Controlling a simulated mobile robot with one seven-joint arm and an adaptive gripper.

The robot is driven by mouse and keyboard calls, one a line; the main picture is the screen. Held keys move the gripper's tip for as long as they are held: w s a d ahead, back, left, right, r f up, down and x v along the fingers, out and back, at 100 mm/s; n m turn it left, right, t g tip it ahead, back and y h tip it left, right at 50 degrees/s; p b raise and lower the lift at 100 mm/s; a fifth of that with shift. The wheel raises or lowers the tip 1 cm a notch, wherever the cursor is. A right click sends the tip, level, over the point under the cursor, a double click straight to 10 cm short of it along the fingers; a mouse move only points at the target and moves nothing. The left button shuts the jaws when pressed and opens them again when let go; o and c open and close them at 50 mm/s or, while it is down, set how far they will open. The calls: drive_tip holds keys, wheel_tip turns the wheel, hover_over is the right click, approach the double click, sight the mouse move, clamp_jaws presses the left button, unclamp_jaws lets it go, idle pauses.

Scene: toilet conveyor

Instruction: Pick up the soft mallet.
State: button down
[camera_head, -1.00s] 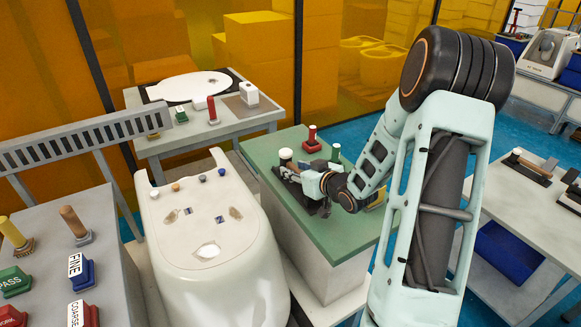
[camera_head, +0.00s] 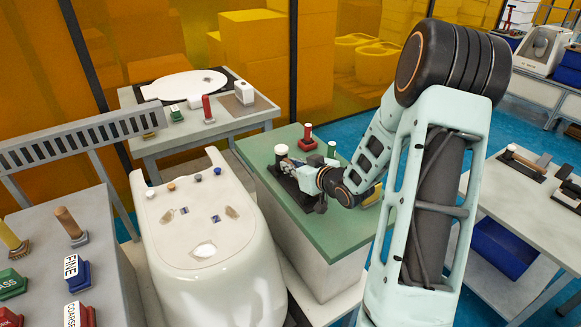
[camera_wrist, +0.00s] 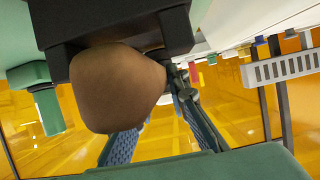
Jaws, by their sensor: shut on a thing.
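The soft mallet's white-capped head (camera_head: 281,151) stands at the far left of the green-topped bench, by a black holder (camera_head: 311,205). My gripper (camera_head: 290,164) is just right of the head, low over the holder. In the wrist view, a brown rounded end (camera_wrist: 118,88), seemingly the mallet's handle, fills the middle close to the camera, in front of a black block (camera_wrist: 115,25). My gripper's textured fingers show behind it. They are shut, seemingly on the handle. The brown end hides the contact, and I cannot tell whether the mallet is clear of the holder.
A red-handled tool (camera_head: 307,138) and a green-handled tool (camera_head: 331,149) stand close behind my gripper. The green bench top (camera_head: 335,235) is bare at the front. A side table (camera_head: 485,195) stands right.

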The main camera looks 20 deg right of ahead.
sight(285, 154)
wheel_tip(285, 154, up, 3)
drive_tip(key=s+a+r, duration=0.1)
drive_tip(key=s+r, duration=0.3)
drive_tip(key=s, duration=0.3)
drive_tip(key=s+a+r+b, duration=0.1)
drive_tip(key=s+r, duration=0.4)
drive_tip(key=s, duration=0.2)
drive_tip(key=shift+r, duration=0.15)
drive_tip(key=c, duration=2.6)
unclamp_jaws()
drive_tip(key=shift+w, duration=0.1)
clamp_jaws()
